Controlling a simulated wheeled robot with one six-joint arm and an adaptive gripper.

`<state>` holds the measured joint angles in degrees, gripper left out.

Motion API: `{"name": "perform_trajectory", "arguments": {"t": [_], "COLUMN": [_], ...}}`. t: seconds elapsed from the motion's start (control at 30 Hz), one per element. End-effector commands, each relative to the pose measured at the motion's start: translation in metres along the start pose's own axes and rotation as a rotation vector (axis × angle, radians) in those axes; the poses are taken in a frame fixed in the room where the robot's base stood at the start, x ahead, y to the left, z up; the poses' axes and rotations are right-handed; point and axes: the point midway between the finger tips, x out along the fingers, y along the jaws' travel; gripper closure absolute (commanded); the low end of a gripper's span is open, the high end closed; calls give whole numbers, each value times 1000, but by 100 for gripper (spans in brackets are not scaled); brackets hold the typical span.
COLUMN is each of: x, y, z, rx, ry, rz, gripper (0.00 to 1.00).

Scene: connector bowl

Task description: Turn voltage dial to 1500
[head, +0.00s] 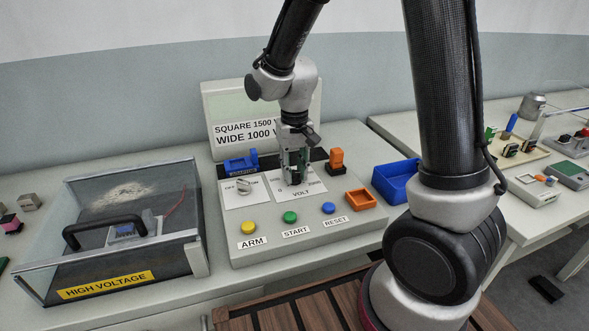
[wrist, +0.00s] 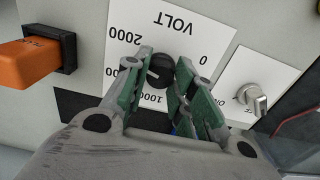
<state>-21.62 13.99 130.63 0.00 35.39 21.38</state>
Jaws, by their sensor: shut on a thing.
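The voltage dial is a small black round knob (wrist: 160,70) on a white VOLT plate (wrist: 185,35). In the wrist view the plate is upside down, with 0 at the right, 1000 at the bottom and 2000 at the left. My gripper (wrist: 164,68) points down at the panel, its green-padded fingers on either side of the knob, shut on it. A small pale mark shows on the knob; its exact reading is unclear. In the head view my gripper (head: 294,180) hides the knob on the VOLT plate (head: 314,188).
The console also has an OFF/ON switch (head: 243,186), yellow ARM (head: 248,228), green START (head: 290,217) and blue RESET (head: 328,208) buttons. An orange connector (wrist: 30,60) sits beside the dial plate. A sign (head: 245,132) behind reads SQUARE 1500 and WIDE 1000 V. A clear HIGH VOLTAGE box (head: 105,285) stands left.

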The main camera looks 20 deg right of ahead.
Motion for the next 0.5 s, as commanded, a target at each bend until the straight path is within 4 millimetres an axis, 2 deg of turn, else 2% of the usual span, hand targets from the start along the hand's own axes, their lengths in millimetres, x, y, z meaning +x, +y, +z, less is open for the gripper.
{"name": "perform_trajectory", "arguments": {"t": [0.5], "x": [0], "y": [0], "z": [0], "rx": [-474], "ry": [1], "rz": [0], "gripper": [98]}}
